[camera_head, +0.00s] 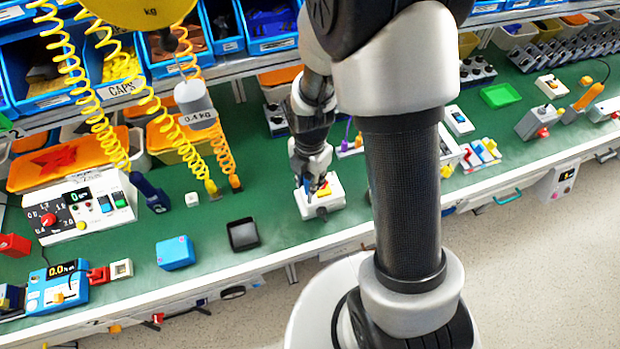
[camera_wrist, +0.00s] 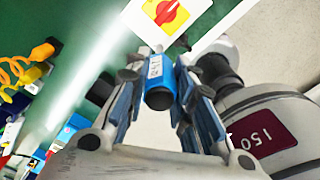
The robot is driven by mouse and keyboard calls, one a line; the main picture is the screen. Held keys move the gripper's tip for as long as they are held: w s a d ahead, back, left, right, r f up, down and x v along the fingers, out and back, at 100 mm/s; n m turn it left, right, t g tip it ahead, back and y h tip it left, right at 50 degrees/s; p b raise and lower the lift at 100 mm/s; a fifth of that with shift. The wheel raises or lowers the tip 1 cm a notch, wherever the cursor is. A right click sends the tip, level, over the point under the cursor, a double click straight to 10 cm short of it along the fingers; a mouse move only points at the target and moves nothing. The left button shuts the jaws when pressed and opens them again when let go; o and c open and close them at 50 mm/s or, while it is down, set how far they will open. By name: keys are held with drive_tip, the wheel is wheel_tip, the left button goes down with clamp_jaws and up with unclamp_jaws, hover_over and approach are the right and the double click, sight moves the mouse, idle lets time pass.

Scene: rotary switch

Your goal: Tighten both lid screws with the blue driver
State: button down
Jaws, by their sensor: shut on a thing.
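My gripper (camera_head: 310,187) is low over a white box (camera_head: 320,198) with a red knob on a yellow plate, at the middle of the bench. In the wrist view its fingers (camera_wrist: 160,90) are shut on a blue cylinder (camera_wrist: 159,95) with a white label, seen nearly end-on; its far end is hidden. The red knob (camera_wrist: 171,13) shows beyond it; I cannot tell whether they touch. A dark blue tool (camera_head: 150,193) stands at the end of a yellow coiled cord on the left. A small blue box (camera_head: 175,252) lies nearer the front edge; I cannot make out screws on it.
A black tray (camera_head: 243,235) lies left of the white box. A control panel (camera_head: 80,206) and a blue meter (camera_head: 57,288) fill the left end. Coiled cords and a grey weight (camera_head: 193,97) hang over the bench. Bins line the back. Green bench between tray and white box is clear.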

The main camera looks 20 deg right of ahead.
idle(0.3)
drive_tip(key=m, duration=0.6)
drive_tip(key=shift+f, duration=0.1)
drive_tip(key=shift+m, duration=1)
drive_tip(key=m, duration=0.5)
drive_tip(key=shift+s+m+b, duration=0.1)
drive_tip(key=shift+m+b, duration=0.2)
drive_tip(key=shift+m, duration=1.2)
